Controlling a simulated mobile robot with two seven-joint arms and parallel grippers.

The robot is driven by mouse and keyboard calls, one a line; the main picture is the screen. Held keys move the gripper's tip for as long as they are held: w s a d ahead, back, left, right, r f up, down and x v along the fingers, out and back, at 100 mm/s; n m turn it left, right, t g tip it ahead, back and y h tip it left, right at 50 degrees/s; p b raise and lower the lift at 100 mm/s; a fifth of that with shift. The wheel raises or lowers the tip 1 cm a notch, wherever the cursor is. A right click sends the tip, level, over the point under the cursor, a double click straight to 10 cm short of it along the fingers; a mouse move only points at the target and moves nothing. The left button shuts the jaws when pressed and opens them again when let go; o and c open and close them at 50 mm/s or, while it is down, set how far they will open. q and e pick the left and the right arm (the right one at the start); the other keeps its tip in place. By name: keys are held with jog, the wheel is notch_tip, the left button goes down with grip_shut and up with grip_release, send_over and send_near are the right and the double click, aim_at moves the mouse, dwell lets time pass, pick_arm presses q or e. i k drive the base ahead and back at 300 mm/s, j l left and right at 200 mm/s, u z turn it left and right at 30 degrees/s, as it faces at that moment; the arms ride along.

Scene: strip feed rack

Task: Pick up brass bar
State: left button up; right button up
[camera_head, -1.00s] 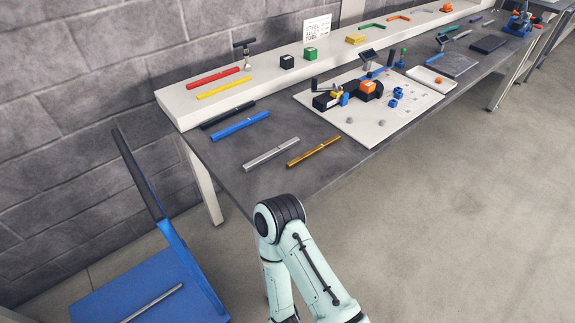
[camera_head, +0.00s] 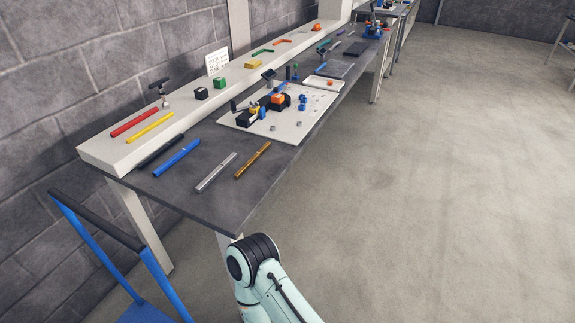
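The brass bar (camera_head: 253,160) lies flat on the dark bench top, near its front edge. It is the rightmost in a row of bars there, beside a silver bar (camera_head: 216,171). One of my arms shows at the bottom of the head view, below and in front of the bench corner. Its gripper is out of the picture, and no other gripper shows. Nothing is touching the brass bar.
A blue bar (camera_head: 176,158) and a black bar lie left of the silver one. Red (camera_head: 134,122) and yellow (camera_head: 150,128) bars lie on the raised white shelf. A white board (camera_head: 292,126) with parts is to the right. A blue trolley (camera_head: 150,312) stands at lower left. Floor at right is clear.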

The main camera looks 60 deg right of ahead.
aim_at(254, 159)
jog(key=z, duration=1.8)
